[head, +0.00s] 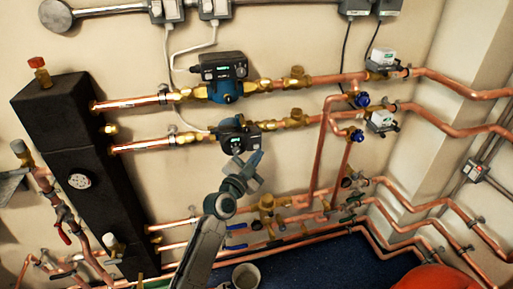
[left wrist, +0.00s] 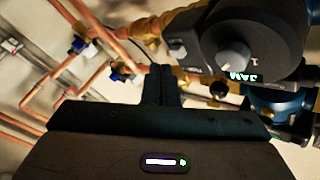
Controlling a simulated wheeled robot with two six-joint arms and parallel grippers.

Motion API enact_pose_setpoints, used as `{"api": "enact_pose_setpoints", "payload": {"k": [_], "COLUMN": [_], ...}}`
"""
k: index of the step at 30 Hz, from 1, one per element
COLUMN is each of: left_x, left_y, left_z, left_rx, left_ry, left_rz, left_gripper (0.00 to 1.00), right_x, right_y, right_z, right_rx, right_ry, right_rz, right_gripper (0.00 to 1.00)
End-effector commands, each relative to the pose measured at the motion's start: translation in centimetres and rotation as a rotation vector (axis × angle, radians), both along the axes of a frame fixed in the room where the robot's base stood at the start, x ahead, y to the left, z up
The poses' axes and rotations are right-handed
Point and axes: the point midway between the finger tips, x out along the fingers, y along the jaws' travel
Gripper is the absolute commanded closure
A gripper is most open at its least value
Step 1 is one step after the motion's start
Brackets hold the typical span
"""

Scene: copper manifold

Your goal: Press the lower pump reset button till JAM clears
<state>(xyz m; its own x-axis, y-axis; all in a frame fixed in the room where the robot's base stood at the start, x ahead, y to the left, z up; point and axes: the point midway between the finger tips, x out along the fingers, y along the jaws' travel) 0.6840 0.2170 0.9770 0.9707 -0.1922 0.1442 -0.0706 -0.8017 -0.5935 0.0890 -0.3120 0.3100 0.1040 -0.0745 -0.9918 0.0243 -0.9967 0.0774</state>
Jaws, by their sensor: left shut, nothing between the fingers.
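The lower pump (head: 238,137) sits on the second copper pipe from the top, with a dark control head and a light dial. In the left wrist view the near pump head (left wrist: 240,30) has a grey knob (left wrist: 234,54) and a lit display (left wrist: 244,77) reading JAM. I cannot make out the reset button for sure. My left gripper (head: 257,160) is shut and empty just below and right of the lower pump. Its fingers (left wrist: 162,85) are together, left of the display; I cannot tell whether they touch the pump. My right gripper is not in view.
The upper pump (head: 225,80), with a blue body, sits on the pipe above. A tall black manifold block (head: 70,150) stands at left. Copper pipes with blue valve handles (head: 361,100) run to the right. A pale bucket (head: 246,276) stands low in front.

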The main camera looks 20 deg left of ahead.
Motion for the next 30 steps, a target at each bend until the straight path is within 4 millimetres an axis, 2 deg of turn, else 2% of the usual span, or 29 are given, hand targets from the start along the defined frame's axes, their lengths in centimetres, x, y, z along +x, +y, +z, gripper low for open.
{"api": "enact_pose_setpoints", "payload": {"k": [6, 30], "left_x": [0.58, 1.05], "left_y": [0.41, 0.72], "left_z": [-0.13, 0.00], "left_rx": [0.002, 0.000], "left_ry": [0.000, 0.000], "left_rz": [0.000, 0.000], "left_gripper": [1.00, 1.00], "right_x": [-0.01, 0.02], "right_y": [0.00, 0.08], "right_z": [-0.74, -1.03], "right_rx": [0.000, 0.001], "right_ry": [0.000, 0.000], "right_rz": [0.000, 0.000], "right_gripper": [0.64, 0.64]}}
